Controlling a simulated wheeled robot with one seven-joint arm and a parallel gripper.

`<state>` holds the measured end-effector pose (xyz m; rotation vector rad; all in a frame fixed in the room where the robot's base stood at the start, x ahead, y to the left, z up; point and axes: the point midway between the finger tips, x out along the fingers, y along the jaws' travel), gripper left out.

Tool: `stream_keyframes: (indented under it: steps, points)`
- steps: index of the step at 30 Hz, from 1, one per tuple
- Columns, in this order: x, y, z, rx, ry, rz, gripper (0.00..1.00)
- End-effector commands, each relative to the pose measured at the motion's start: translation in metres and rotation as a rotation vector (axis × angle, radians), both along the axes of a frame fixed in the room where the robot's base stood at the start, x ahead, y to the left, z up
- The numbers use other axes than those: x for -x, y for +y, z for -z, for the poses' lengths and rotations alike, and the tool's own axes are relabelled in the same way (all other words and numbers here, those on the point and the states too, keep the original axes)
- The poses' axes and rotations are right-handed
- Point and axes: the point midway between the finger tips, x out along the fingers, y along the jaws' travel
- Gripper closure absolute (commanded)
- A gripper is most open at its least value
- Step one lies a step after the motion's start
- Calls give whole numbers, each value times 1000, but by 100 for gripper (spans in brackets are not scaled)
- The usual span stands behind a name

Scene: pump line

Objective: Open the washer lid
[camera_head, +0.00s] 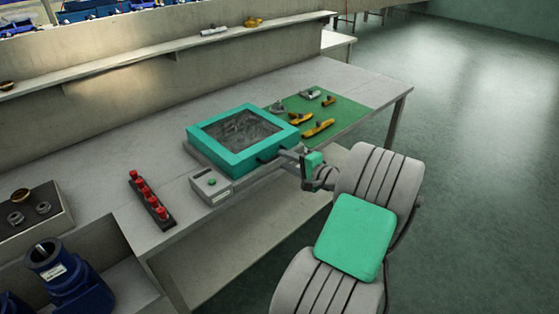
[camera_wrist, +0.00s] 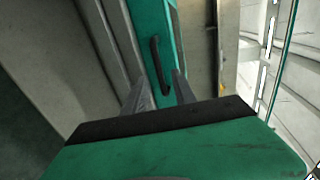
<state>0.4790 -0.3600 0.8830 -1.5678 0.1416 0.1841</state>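The washer lid (camera_head: 213,159) is a teal frame around a dark window, lying flat on the grey washer on the bench. Its black handle (camera_head: 268,155) is on the front edge and also shows in the wrist view (camera_wrist: 157,62). My gripper (camera_head: 284,152) is at the lid's front right, close to the handle. In the wrist view its two fingers (camera_wrist: 159,84) are spread, with the handle's lower end between their tips. No contact with the handle can be made out.
A rack of red-topped parts (camera_head: 150,198) lies further left. A green mat (camera_head: 350,112) with several yellow and grey tools lies right of the washer. Open floor lies to the right.

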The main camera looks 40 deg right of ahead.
Motion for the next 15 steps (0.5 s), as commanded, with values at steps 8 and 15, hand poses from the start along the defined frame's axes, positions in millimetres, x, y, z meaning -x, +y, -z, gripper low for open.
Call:
stream_keyframes:
  steps: [8, 15]
  points:
    - [-34, 2, 7, 2, 2, -1, 68]
    - [-34, 2, 7, 2, 2, 0, 69]
